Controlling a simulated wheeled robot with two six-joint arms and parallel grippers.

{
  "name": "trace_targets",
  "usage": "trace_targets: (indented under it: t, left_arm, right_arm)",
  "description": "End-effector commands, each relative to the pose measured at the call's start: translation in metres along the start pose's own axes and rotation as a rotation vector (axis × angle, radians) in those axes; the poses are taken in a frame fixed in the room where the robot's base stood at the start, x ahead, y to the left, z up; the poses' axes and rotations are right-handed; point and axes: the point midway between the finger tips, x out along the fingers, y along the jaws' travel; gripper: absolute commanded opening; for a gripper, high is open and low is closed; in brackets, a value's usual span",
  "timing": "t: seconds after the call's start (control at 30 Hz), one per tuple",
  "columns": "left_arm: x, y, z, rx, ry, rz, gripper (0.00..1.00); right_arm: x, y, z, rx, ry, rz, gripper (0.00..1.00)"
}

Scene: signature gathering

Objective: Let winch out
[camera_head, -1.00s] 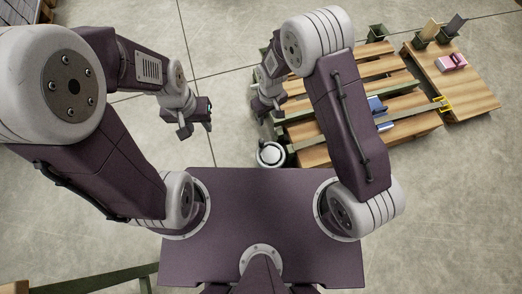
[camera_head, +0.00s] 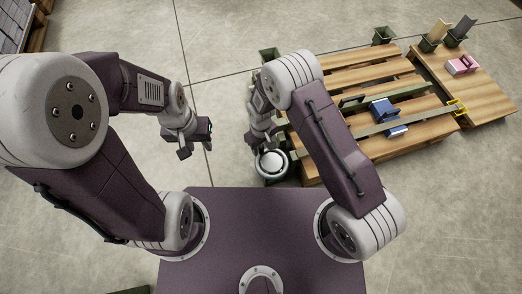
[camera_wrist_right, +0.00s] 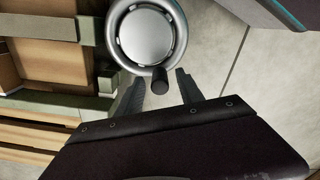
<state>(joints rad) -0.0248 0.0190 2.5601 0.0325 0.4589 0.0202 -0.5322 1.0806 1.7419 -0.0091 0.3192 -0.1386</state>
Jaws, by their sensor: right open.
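The winch, with a round silver drum (camera_head: 271,163), stands at the near left edge of the wooden pallet. In the right wrist view the drum (camera_wrist_right: 147,34) has a black knob (camera_wrist_right: 160,80) at its rim. My right gripper (camera_wrist_right: 158,84) is open, with a dark finger on each side of the knob; I cannot tell whether either touches it. In the head view my right gripper (camera_head: 262,138) is just above the winch, partly hidden by its arm. My left gripper (camera_head: 196,140) hangs over bare floor, away from the winch; its jaw state is unclear.
A wooden board (camera_head: 490,100) to the right holds a pink object (camera_head: 461,65) and dark bins. Floor left of the pallet is clear.

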Motion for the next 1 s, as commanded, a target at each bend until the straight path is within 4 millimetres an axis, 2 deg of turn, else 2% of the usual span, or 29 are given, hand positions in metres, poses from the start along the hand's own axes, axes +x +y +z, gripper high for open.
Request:
trace_targets:
  t: [0.03, 0.23, 0.27, 0.4, 1.0]
  left_arm:
    - [0.0053, -0.0001, 0.0006, 0.000, 0.000, 0.000, 0.36]
    - [0.0025, 0.0000, 0.0002, 0.000, 0.000, 0.000, 0.36]
    - [0.0025, -0.0001, 0.0002, 0.000, 0.000, 0.000, 0.36]
    - [0.0025, 0.0000, 0.0002, 0.000, 0.000, 0.000, 0.36]
    - [0.0025, -0.0001, 0.0002, 0.000, 0.000, 0.000, 0.36]
  right_arm:
    - [0.0061, 0.0001, -0.0004, 0.000, 0.001, 0.000, 0.44]
    - [0.0036, 0.0001, -0.0004, 0.000, 0.001, 0.000, 0.44]
    - [0.0036, 0.0001, -0.0004, 0.000, 0.001, 0.000, 0.39]
    - [0.0036, 0.0001, -0.0003, 0.000, 0.001, 0.000, 0.00]
    - [0.0036, 0.0001, 0.0001, 0.000, 0.000, 0.000, 0.00]
